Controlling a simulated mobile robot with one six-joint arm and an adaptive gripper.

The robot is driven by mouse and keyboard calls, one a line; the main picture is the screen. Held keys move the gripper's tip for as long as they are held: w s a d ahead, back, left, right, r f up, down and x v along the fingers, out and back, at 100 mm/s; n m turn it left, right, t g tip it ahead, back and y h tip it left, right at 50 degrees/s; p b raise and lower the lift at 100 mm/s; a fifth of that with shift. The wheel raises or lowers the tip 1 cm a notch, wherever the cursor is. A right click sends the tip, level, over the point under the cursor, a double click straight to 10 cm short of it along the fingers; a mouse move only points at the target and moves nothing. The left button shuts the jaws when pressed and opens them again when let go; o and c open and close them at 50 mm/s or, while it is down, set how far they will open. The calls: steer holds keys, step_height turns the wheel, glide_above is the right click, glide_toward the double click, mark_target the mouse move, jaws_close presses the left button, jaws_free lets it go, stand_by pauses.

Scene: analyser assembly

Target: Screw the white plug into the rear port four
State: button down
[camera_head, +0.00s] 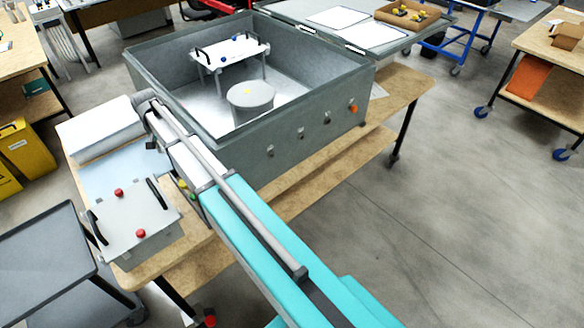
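The open grey analyser box (290,128) stands on a wooden bench. Several small fittings, one of them orange (353,107), sit in a row along its wall facing me. I cannot tell which is rear port four. I cannot make out the white plug. My arm reaches from the bottom right to the box's left corner, where its wrist (147,108) shows. My gripper is not visible beyond the wrist, so its state and anything in it are hidden.
Inside the box are a white raised plate (232,52) with black handles and a grey cylinder (250,98). A grey panel (135,218) with red knobs lies on the bench's near left end. A dark cart (40,258) stands at left. The floor at right is clear.

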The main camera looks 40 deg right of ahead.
step_height(320, 180, up, 12)
steer(key=p, duration=1)
steer(key=shift+f, duration=0.25)
